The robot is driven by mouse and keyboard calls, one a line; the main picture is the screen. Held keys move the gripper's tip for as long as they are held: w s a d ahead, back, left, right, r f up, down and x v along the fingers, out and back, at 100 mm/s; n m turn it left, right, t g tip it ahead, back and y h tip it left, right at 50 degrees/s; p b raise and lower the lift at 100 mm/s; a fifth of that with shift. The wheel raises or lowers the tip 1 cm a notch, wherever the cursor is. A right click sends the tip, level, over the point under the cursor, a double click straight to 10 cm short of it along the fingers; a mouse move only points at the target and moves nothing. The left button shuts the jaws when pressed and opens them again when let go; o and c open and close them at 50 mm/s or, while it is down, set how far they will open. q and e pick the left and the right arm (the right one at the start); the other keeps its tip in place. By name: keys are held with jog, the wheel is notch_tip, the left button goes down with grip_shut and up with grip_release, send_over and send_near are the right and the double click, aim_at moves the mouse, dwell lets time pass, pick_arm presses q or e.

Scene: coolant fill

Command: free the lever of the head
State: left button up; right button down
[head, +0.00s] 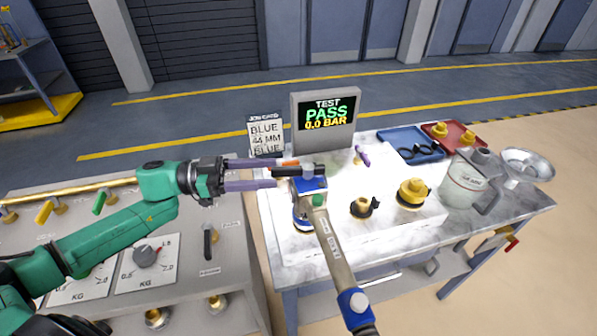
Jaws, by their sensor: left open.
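The head (310,187) is blue and white and stands on the white bench top. Its black lever (308,171) lies across the top and points left. A thick beige hose (333,250) with blue cuffs runs from the head towards the front. My left gripper (277,172) reaches in from the left with two purple fingers apart. The lever's left end, with an orange part, lies at or between the fingertips; I cannot tell whether they touch it. My right gripper is out of view.
A screen (326,114) reads TEST PASS, 0.0 BAR, beside a job card (265,136). Brass-coloured adapters (412,193), a grey jug (466,182), a funnel (527,165), a blue tray (393,137) and a red tray (466,143) stand to the right. A control panel (185,300) lies left.

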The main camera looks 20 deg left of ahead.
aim_at(302, 170)
pick_arm(q)
jog(key=p+x, duration=0.1)
jog(key=x, duration=0.5)
jog(key=shift+w+d+r, duration=0.1)
jog(key=shift+w+r, duration=0.05)
jog(key=shift+r, duration=0.05)
jog(key=shift+w+d+f+p, duration=0.2)
jog(key=shift+d+p, duration=0.1)
jog(key=shift+d, duration=0.25)
jog(key=shift+s+a, duration=0.1)
grip_shut()
dwell(0.5)
